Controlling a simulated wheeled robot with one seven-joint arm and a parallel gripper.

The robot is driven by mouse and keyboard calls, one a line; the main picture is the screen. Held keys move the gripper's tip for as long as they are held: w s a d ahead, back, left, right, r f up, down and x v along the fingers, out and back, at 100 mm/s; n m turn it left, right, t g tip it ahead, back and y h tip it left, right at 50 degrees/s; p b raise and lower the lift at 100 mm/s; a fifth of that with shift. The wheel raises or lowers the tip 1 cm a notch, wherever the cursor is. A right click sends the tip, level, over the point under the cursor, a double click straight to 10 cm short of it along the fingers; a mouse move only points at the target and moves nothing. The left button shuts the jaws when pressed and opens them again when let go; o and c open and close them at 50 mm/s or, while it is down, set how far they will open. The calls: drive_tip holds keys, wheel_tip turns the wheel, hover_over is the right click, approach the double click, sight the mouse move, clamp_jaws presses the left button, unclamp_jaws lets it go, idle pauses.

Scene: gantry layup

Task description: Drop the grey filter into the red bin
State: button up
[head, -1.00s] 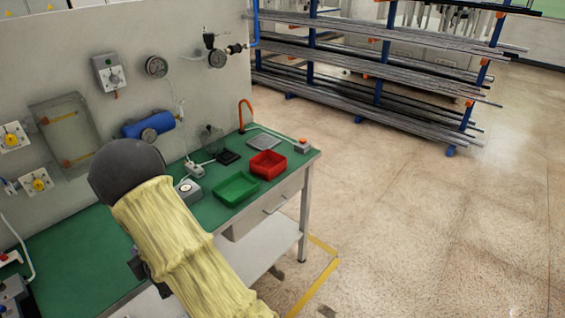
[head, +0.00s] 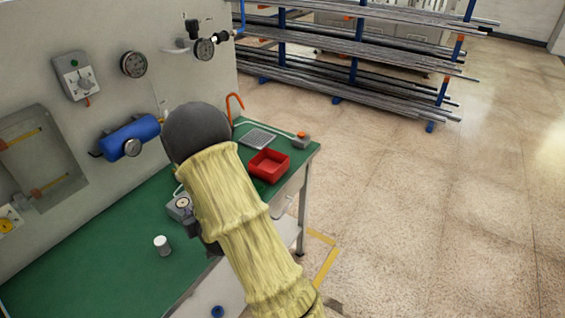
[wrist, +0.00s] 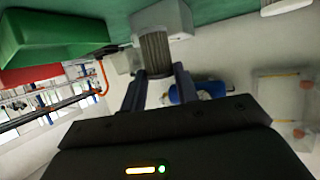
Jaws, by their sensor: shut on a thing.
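In the head view my arm's dark, rounded end and yellow sleeve hide the gripper and the filter.
A green bin (wrist: 48,38) is beside the red bin; my arm mostly covers it in the head view. A white cylinder (head: 162,246) stands on the green bench (head: 95,262).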

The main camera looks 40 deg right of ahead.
drive_tip(key=shift+w+d, duration=0.3)
